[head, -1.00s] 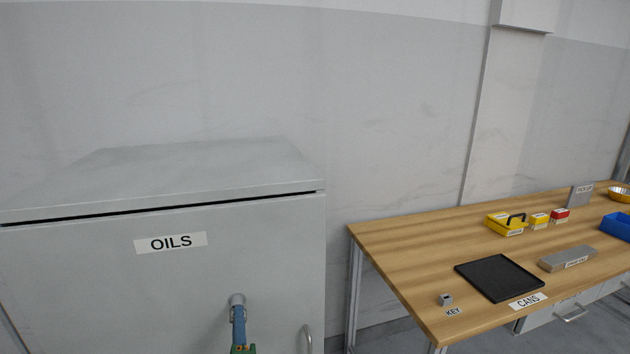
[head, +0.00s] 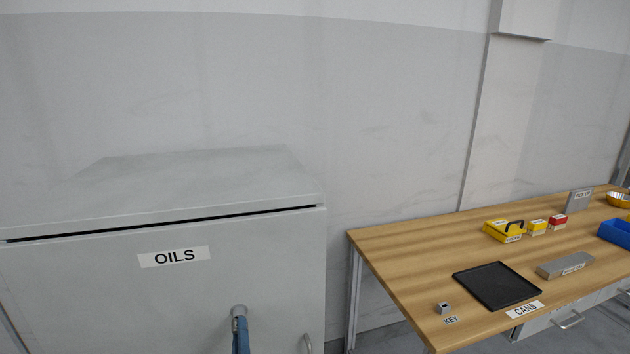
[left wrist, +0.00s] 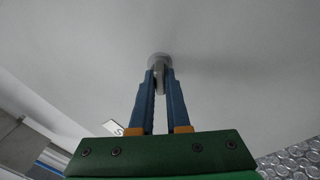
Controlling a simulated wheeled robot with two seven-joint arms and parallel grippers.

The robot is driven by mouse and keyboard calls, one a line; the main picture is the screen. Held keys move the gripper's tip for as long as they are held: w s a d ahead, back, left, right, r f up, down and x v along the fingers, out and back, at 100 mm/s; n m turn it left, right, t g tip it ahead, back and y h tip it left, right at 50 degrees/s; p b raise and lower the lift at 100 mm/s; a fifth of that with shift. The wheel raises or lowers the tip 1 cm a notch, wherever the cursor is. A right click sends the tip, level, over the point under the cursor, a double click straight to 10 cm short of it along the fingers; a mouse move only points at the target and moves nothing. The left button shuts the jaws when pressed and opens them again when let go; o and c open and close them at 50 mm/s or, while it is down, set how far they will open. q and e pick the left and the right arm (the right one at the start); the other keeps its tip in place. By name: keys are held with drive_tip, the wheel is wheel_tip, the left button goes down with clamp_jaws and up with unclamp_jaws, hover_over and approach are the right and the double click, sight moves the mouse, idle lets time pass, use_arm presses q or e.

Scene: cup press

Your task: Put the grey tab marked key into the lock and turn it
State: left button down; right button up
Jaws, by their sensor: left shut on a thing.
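The grey cabinet labelled OILS (head: 150,300) fills the left of the head view. Its round grey lock (head: 239,310) is on the door front, and the lock also shows in the left wrist view (left wrist: 159,57). My left gripper (head: 240,328) is at the lock, its blue fingers shut on the grey key tab (left wrist: 159,78). The tab is between the fingertips, directly in front of the lock and seemingly touching it. How deep it sits in the lock is hidden. My right gripper is not in view.
A door handle (head: 308,343) is right of the lock. On the wooden table (head: 400,258) at right are a small grey block (head: 443,308) by the KEY label, a black tray (head: 497,286), a grey bar, yellow and red boxes and a blue bin.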

use_arm(q)
drive_tip(key=shift+w+r, duration=0.1)
drive_tip(key=shift+r, duration=0.3)
